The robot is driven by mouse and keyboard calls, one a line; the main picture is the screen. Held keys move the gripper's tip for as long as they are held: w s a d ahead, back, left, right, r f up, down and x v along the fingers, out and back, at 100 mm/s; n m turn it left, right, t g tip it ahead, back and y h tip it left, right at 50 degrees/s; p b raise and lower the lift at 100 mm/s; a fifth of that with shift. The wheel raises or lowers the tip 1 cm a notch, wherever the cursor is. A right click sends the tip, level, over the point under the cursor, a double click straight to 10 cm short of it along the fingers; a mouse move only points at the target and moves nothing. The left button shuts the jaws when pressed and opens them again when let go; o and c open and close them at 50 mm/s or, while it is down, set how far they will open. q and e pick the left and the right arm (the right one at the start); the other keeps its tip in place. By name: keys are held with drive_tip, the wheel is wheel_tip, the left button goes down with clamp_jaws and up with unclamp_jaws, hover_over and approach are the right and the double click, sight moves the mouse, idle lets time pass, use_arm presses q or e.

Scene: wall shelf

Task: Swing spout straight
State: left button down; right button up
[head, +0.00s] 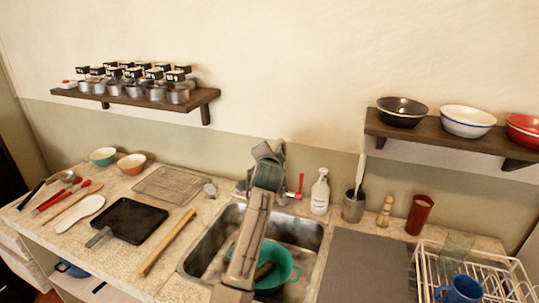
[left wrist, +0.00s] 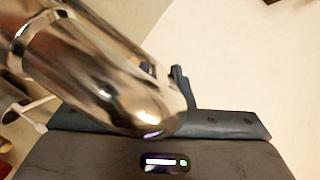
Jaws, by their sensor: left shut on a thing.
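The chrome spout (left wrist: 95,70) fills the upper left of the left wrist view as a thick, shiny tube, close to the camera. My left gripper (head: 268,156) is above the back of the sink (head: 206,240) in the head view, over the tap, and hides most of it. A red tap lever (head: 296,192) shows just right of it. In the left wrist view a dark finger of the gripper stands right behind the tube. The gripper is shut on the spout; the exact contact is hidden. My right gripper is in neither view.
A green colander (head: 287,264) sits in the sink behind my forearm. A soap bottle (head: 320,193) and a utensil holder (head: 353,206) stand right of the tap. A wire rack (head: 172,184) lies to the left. A shelf with bowls (head: 450,140) hangs at right.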

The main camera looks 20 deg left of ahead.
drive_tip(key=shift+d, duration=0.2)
use_arm(q)
drive_tip(key=c, duration=1.5)
unclamp_jaws()
drive_tip(key=shift+o, duration=1)
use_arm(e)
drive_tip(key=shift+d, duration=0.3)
use_arm(q)
drive_tip(key=b+v, duration=0.3)
drive_tip(key=v, duration=0.7)
drive_tip(key=shift+s, duration=0.35)
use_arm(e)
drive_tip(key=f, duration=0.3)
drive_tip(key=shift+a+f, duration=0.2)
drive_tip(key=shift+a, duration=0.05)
use_arm(q)
drive_tip(key=shift+d, duration=0.1)
